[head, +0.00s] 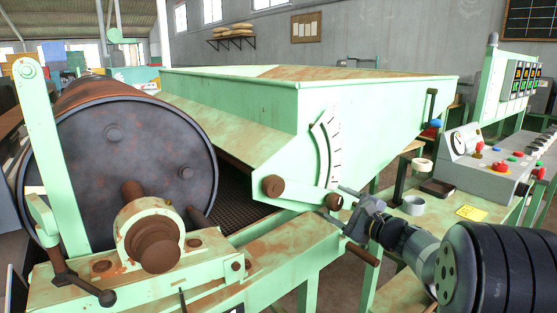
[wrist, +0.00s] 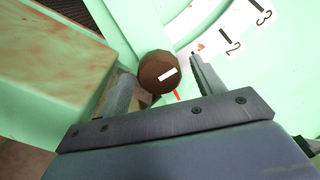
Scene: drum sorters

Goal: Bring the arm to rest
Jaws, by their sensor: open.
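My gripper (head: 341,203) is at the right end of the green hopper's (head: 230,95) lower side, below the curved white scale (head: 325,150). In the wrist view my gripper (wrist: 160,70) is open, with one finger on each side of a round brown knob (wrist: 158,74). The knob bears a white mark, and a red pointer shows beside it near the scale (wrist: 228,40). I cannot tell whether either finger touches the knob. The knob (head: 333,201) also shows in the head view, partly behind the fingers.
A large dark drum (head: 115,165) stands at the left. Another brown knob (head: 273,186) is left of the scale. A grey control panel (head: 490,165) with coloured buttons and a bench with a tape roll (head: 413,205) are at the right. A brown-handled crank (head: 363,254) hangs below my gripper.

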